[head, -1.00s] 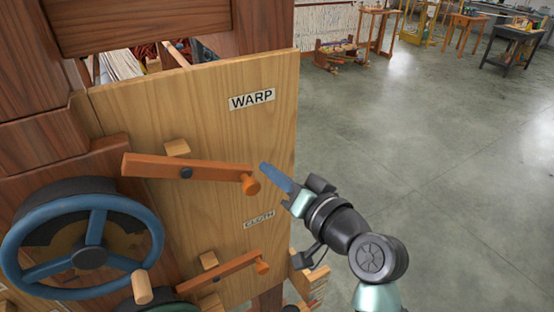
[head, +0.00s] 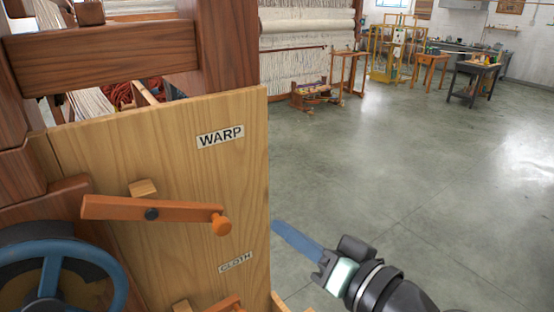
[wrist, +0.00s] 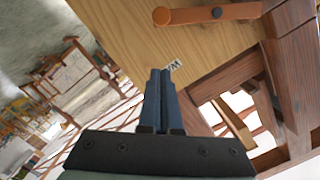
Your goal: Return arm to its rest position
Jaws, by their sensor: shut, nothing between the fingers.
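My gripper (head: 297,241) is in the lower middle of the head view, just right of the wooden panel's right edge. Its blue fingers are together and empty, pointing up and left. In the wrist view the shut fingers (wrist: 160,97) point toward the panel. The panel (head: 170,150) carries a WARP label (head: 220,136) and a CLOTH label (head: 235,262). An orange lever with a round knob (head: 221,225) is mounted between them, apart from my gripper. The lever also shows at the top of the wrist view (wrist: 205,14).
A blue handwheel (head: 60,270) is at the lower left. A dark wooden beam (head: 100,58) crosses the upper left, with wool behind it. Open concrete floor (head: 400,170) lies to the right. A small wooden bench (head: 311,95) and a dark table (head: 475,70) stand far back.

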